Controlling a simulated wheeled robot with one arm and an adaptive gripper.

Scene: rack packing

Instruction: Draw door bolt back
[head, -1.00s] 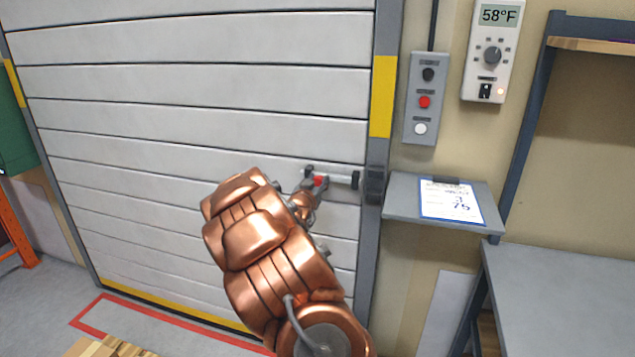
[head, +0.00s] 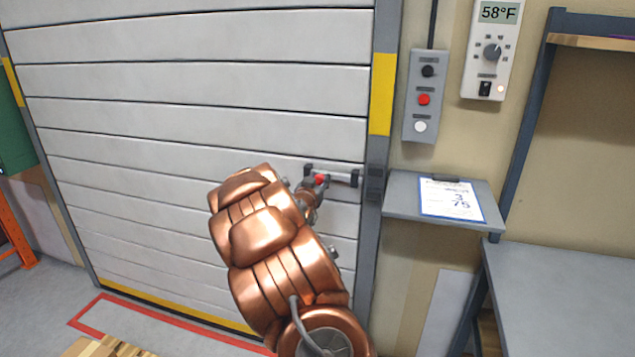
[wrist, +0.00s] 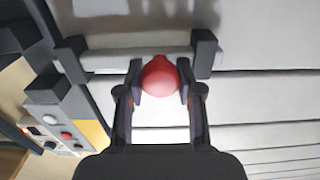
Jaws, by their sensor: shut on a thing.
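The door bolt (head: 343,178) is a grey bar mounted level on the white slatted door, between two dark brackets. Its red knob (head: 320,179) shows at the tip of my gripper (head: 318,184). In the wrist view, my gripper (wrist: 160,90) is shut on the red knob (wrist: 160,75), with one dark finger on each side. The bar (wrist: 115,61) runs behind the knob between the brackets, and the knob is nearer the right one. A dark block (wrist: 47,88) sits on the door frame beyond the left bracket. I see no bar between them.
The grey door frame with a yellow band (head: 383,95) stands right of the bolt. Farther right are a button box (head: 425,97), a thermostat (head: 490,50) and a small shelf (head: 400,218) with a clipboard (head: 452,202). A workbench (head: 570,285) stands at the lower right.

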